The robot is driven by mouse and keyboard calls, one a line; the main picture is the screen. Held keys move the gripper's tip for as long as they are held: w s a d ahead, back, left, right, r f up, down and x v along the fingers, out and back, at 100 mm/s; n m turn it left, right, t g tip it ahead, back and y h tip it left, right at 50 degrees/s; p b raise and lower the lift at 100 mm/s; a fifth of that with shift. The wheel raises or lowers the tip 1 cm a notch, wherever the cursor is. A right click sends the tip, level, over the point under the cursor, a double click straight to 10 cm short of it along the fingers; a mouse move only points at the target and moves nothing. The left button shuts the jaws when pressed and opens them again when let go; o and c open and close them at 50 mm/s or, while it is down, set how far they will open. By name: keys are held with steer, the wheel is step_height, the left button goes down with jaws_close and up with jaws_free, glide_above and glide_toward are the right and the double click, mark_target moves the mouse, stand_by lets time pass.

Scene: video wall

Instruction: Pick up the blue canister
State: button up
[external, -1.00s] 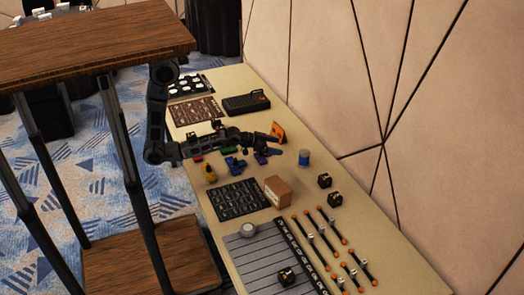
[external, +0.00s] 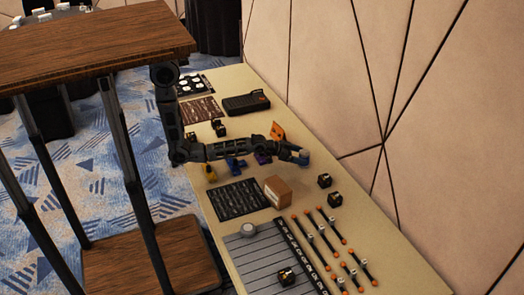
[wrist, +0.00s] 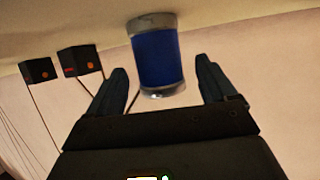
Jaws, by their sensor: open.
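The blue canister (wrist: 158,58) has silvery ends and stands on the table, seen large in the wrist view. It lies between the lines of my two open fingers, a little beyond their tips. In the external view my gripper (external: 297,155) is at the canister's place near the wall and mostly hides it; a bit of blue (external: 303,152) shows there. In the wrist view my gripper (wrist: 160,75) is open, with one finger on each side and nothing clamped.
A cardboard box (external: 278,191) stands nearer the camera, and small black cubes (external: 324,181) stand to the right. An orange piece (external: 278,131) is just behind the gripper. Blue and yellow pieces lie under my forearm. The wall (external: 345,120) is close behind.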

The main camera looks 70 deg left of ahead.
steer(key=shift+x, duration=1.2)
steer(key=shift+c, duration=0.3)
steer(key=c, duration=1.1)
